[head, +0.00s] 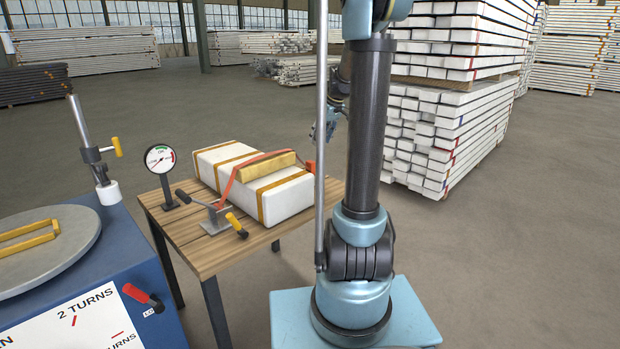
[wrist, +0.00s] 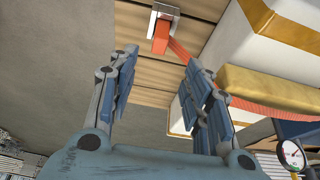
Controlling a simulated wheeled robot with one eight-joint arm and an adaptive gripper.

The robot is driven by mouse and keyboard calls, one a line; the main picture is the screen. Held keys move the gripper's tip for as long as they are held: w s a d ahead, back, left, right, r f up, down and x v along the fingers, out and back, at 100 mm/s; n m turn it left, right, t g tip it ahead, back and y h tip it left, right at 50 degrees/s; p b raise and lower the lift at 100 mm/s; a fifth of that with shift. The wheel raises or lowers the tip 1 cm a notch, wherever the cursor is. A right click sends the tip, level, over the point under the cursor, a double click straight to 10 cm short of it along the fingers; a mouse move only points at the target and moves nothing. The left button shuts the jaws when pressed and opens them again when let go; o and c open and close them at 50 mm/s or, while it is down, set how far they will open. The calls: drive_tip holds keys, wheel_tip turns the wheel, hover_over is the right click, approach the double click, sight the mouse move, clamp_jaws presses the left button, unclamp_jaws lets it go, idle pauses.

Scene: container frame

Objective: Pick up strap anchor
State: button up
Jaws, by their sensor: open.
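The strap anchor (wrist: 161,36) shows in the wrist view as an orange-red block in a pale metal bracket on the wooden table (wrist: 147,76). A red strap (wrist: 182,54) runs from it towards the white package. In the head view the orange anchor (head: 311,167) is at the table's right edge, partly hidden by my arm's column. My gripper (wrist: 160,70) is open and empty, its fingers apart, with the anchor beyond the fingertips and between their lines. In the head view my gripper (head: 326,125) is above and right of the anchor, partly behind the column.
The white package (head: 285,200) with orange bands and a yellow block on top fills much of the table. A blue machine (head: 120,260) is further left. Stacked white beams (head: 455,130) stand behind.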

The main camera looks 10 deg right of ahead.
sight(311, 161)
drive_tip(key=x, duration=1.4)
drive_tip(key=shift+w+f, duration=0.15)
drive_tip(key=shift+f, duration=0.25)
drive_tip(key=shift+c, duration=0.2)
clamp_jaws()
